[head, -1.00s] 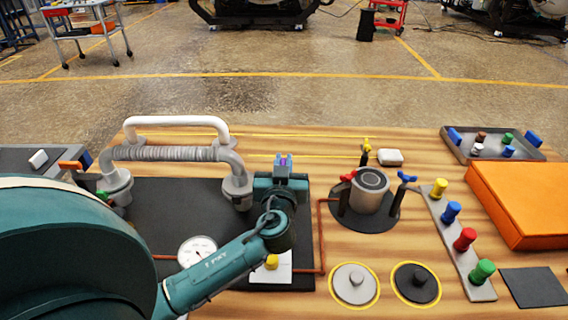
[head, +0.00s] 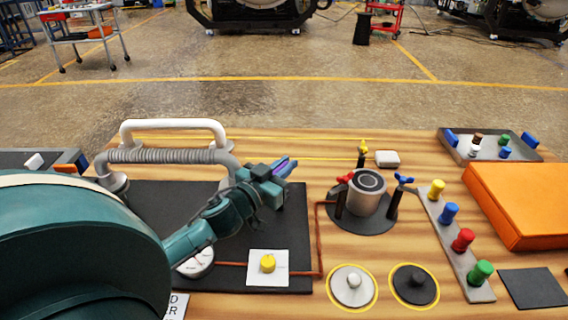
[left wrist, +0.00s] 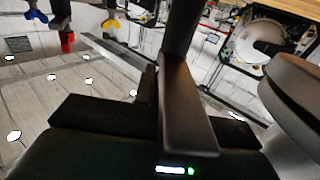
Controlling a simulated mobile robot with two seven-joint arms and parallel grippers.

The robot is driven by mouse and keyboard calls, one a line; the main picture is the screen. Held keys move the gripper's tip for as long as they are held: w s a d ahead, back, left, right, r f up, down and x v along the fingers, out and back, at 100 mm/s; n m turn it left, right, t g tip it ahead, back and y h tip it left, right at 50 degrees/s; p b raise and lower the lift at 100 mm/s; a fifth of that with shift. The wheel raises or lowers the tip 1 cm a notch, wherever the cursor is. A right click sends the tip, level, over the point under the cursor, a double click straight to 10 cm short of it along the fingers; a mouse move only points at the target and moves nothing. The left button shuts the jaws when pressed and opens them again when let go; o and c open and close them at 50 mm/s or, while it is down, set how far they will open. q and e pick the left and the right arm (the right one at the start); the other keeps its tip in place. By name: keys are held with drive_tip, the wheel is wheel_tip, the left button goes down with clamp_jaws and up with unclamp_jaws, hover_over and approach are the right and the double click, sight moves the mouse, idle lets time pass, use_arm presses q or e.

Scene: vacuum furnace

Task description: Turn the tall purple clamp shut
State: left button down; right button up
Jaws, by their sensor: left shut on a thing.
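The purple clamp (head: 284,167) shows only as a small purple piece at the jaws of my left gripper (head: 274,177) in the head view. My left gripper is shut on it, above the right edge of the black mat, beside the pipe's right end. The gripper hides the rest of the clamp, so I cannot tell its height or what is under it. In the left wrist view a dark finger (left wrist: 185,105) fills the middle, and I cannot make out the purple clamp there. My right gripper is not in view.
A grey cylinder (head: 366,197) stands to the right, with red (head: 344,179), blue (head: 403,180) and yellow (head: 363,148) clamps around it. A white card with a yellow knob (head: 268,263) lies on the mat's front. A ribbed grey pipe (head: 165,156) stands behind my arm.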

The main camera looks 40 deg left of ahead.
use_arm(q)
drive_tip(key=shift+h, duration=0.3)
drive_tip(key=c, duration=1.5)
unclamp_jaws()
drive_tip(key=shift+o, duration=0.2)
drive_tip(key=shift+s, duration=0.15)
drive_tip(key=shift+s+f, duration=0.1)
drive_tip(key=shift+s, duration=0.2)
drive_tip(key=s, duration=1.2)
drive_tip(key=shift+s+a+b, duration=0.15)
drive_tip(key=shift+a+b, duration=0.15)
drive_tip(key=shift+b, duration=0.15)
